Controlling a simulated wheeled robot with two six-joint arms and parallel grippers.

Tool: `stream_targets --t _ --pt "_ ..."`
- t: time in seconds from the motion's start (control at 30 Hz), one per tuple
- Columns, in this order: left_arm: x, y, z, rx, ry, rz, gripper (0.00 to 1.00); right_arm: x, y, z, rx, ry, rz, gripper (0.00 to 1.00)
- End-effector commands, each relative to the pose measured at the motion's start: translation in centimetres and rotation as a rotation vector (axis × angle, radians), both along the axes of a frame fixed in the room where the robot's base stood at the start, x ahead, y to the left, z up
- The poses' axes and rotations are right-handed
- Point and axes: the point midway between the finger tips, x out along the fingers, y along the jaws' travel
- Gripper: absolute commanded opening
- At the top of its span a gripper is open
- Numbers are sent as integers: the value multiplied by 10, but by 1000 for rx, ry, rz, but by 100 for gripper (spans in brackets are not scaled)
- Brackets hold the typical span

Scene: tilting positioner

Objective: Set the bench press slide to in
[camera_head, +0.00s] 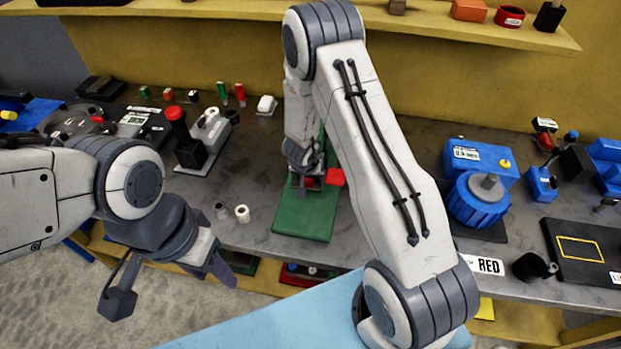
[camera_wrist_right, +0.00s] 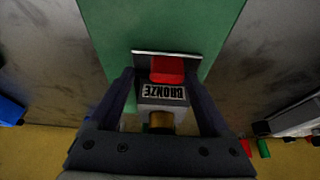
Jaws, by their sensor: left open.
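A green base plate (camera_head: 303,215) lies on the bench near the middle. It carries a small unit labelled BRONZE (camera_wrist_right: 163,95) with a red block (camera_wrist_right: 167,70), whose red part (camera_head: 335,177) also shows in the head view. I cannot tell for certain that this is the bench press slide, or its position. My right gripper (camera_head: 305,180) points down over the unit. In the right wrist view its fingers (camera_wrist_right: 162,90) stand on either side of the BRONZE unit; whether they touch it is unclear. My left gripper (camera_head: 172,288) is open and empty in front of the bench.
A device with a red knob (camera_head: 175,114) stands left of the green plate. A white roll (camera_head: 242,213) lies near the front edge. A blue machine (camera_head: 478,197) stands to the right. A yellow shelf (camera_head: 440,22) runs above the back of the bench.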

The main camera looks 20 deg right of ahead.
Motion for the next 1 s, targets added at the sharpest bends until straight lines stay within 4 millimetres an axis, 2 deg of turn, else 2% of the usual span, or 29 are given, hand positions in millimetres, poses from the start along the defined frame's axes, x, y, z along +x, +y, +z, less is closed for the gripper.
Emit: stream_targets --t 0.23,0.33,0.47,0.7,0.83,1.0 --pt "0 0 0 0 0 0 50 1 6 0 3 2 10 80" --pt "0 0 3 0 0 0 50 -1 8 7 3 1 12 80" --pt "0 0 9 0 0 -1 50 -7 13 27 3 -1 13 80" --pt "0 0 27 0 0 -4 50 -24 22 73 2 0 11 80" --pt "0 0 34 0 -1 -6 50 -30 26 89 2 1 9 80" --pt "0 0 37 0 -1 -6 50 -34 28 97 1 2 10 80"
